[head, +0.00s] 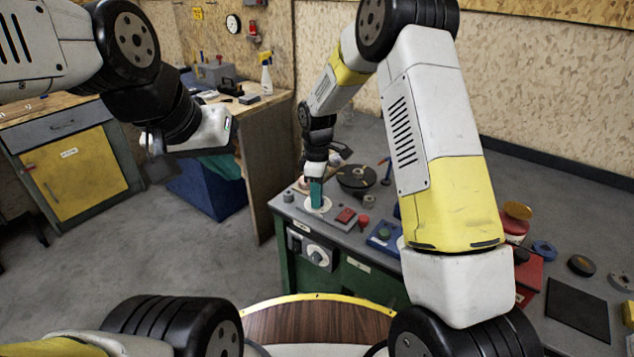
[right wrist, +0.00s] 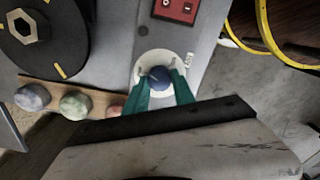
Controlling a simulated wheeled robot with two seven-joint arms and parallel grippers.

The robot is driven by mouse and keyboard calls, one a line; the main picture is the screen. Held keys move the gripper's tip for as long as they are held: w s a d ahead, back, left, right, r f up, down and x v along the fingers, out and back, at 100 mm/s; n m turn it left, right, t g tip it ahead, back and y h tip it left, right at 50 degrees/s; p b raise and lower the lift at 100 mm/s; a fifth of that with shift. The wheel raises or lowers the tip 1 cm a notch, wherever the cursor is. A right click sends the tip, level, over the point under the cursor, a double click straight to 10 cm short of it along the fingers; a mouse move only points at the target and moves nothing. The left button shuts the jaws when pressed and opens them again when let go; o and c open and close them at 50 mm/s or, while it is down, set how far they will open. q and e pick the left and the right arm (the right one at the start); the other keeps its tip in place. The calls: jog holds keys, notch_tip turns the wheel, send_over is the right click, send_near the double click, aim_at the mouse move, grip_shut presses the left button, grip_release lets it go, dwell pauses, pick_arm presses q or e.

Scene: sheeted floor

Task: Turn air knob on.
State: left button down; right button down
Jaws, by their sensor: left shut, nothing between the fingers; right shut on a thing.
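The air knob (right wrist: 160,78) is a small blue round knob on a white round plate (right wrist: 146,66), with a small label beside it in the right wrist view. My right gripper (right wrist: 161,88) has its teal fingers on either side of the knob, shut on it. In the head view my right gripper (head: 316,200) points down at the white plate (head: 325,208) on the grey bench top, and its fingers hide the knob. My left gripper (head: 158,170) is up at the left, shut and empty, away from the bench.
A red box (right wrist: 175,10) and a black disc with a hex nut (right wrist: 30,28) lie near the knob. Several round stones (right wrist: 75,104) sit on a wooden strip beside it. A blue box (head: 384,236) stands further right on the bench. The floor (head: 150,260) at left is clear.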

jog(key=m, duration=0.4)
jog(key=shift+w+m, duration=0.1)
jog(key=shift+m, duration=0.2)
jog(key=m, duration=0.4)
jog(key=shift+m, duration=0.3)
jog(key=m, duration=0.4)
jog(key=shift+d+r, duration=0.1)
jog(key=m, duration=0.5)
jog(key=shift+w, duration=0.1)
jog(key=shift+m, duration=0.4)
jog(key=c, duration=1.1)
grip_release()
jog(key=shift+o, duration=0.2)
jog(key=shift+r, duration=3.85)
